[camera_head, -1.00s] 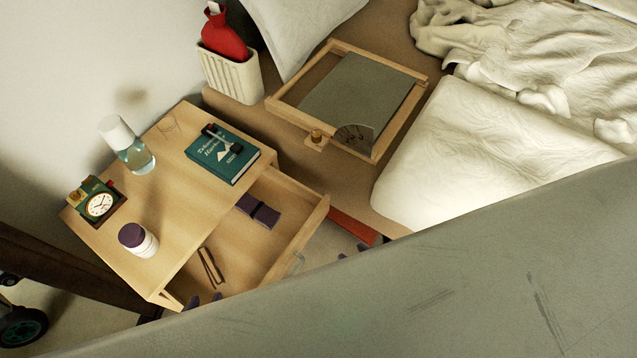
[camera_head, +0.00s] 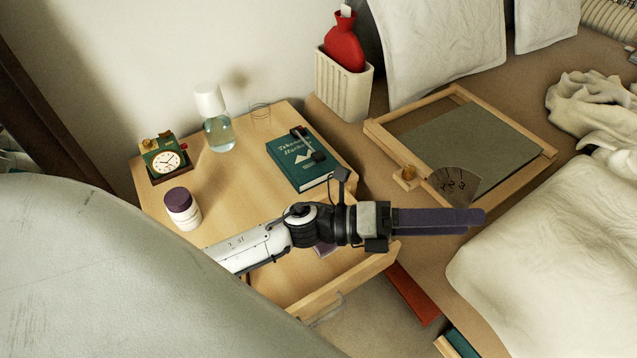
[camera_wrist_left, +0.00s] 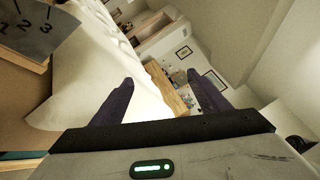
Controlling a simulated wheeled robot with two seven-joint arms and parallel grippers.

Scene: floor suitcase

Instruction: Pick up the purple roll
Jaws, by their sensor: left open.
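The purple roll (camera_head: 325,249) lies in the open drawer (camera_head: 345,285) of the wooden nightstand. Only a small part of it shows below my left arm, which hides the rest. My left gripper (camera_head: 482,218) points right, with its purple fingers beyond the drawer's front, over the floor and bed edge. In the left wrist view the fingers (camera_wrist_left: 168,90) are spread apart with nothing between them. The roll does not show in that view. My right gripper is not in view.
The nightstand top holds a clock (camera_head: 165,159), a purple-lidded jar (camera_head: 182,210), a glass bottle (camera_head: 218,130) and a green book (camera_head: 300,165). A wooden-framed tray (camera_head: 455,92) lies on the bed. A red item (camera_head: 412,292) lies low beside the drawer.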

